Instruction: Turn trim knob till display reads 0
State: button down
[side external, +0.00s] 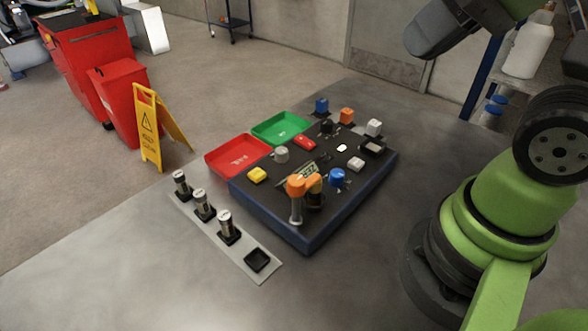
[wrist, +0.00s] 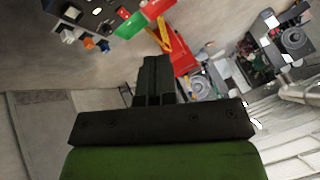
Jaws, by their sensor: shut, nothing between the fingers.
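The dark control panel (side external: 262,208) with a blue edge lies on the grey table. It carries a grey round knob (side external: 281,154) and a blue round knob (side external: 337,177); I cannot tell which is the trim knob. A small pale display-like strip (side external: 310,169) sits behind the orange-topped levers (side external: 297,188), partly hidden; its reading is not legible. In the wrist view my gripper (wrist: 152,62) is shut with nothing between its fingers, well away from the panel, whose parts show small at the upper left.
A red tray (side external: 222,167) and a green tray (side external: 262,138) stand beside the panel. A rack (side external: 243,273) with several upright cylinders lies in front. A yellow wet-floor sign (side external: 148,140) and red bins (side external: 118,110) stand at left. Bare table (side external: 110,260) is free at front left.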

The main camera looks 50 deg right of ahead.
dwell(0.6)
jog(key=c, duration=1.4)
grip_release()
jog(key=shift+w, duration=0.15)
jog(key=o, duration=0.5)
jog(key=shift+m+g, duration=0.6)
jog(key=shift+g, duration=0.2)
jog(key=w, duration=0.5)
jog(key=shift+d+r, duration=0.15)
jog(key=shift+o, duration=0.2)
jog(key=m+g+h, duration=0.2)
jog(key=m+g, duration=0.2)
jog(key=g, duration=0.2)
send_over(281, 150)
notch_tip(281, 150, down, 17)
notch_tip(281, 150, down, 9)
jog(key=shift+f, duration=0.2)
jog(key=c, duration=0.9)
